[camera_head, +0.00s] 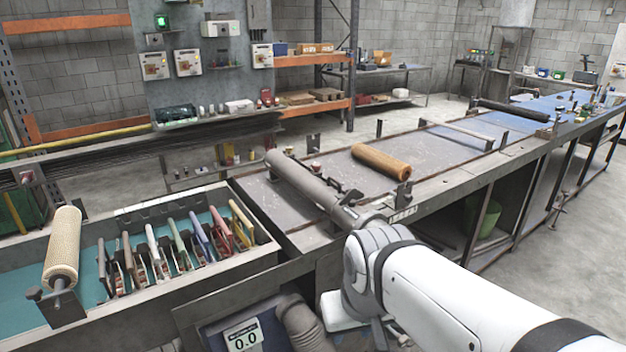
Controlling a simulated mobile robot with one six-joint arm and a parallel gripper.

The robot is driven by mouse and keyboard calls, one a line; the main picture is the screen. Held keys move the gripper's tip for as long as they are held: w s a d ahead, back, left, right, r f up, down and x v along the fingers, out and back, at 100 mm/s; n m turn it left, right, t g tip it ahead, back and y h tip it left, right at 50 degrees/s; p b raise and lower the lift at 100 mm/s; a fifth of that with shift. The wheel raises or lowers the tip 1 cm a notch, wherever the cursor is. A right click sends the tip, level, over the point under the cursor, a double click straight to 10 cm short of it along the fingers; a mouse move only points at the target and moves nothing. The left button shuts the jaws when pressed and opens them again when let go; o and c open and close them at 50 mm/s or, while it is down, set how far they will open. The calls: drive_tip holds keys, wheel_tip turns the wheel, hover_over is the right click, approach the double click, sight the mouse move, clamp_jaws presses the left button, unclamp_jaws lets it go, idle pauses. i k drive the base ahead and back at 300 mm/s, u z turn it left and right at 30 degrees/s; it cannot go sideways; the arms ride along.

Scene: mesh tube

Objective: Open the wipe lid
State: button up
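I cannot make out a wipe container or its lid for certain in the head view. A pale box-like shape (340,311) shows low in the middle, partly hidden behind my arm, and I cannot tell what it is. My white arm reaches in from the bottom right and bends downward in front of the bench. My gripper is not visible; the arm's end is hidden or below the picture.
A 0.0 display (243,337) is at the bottom. Floor is clear at right.

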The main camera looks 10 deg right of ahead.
sight(322, 193)
drive_tip(key=u, duration=0.05)
drive_tip(key=i, duration=1.2)
drive_tip(key=z, duration=0.55)
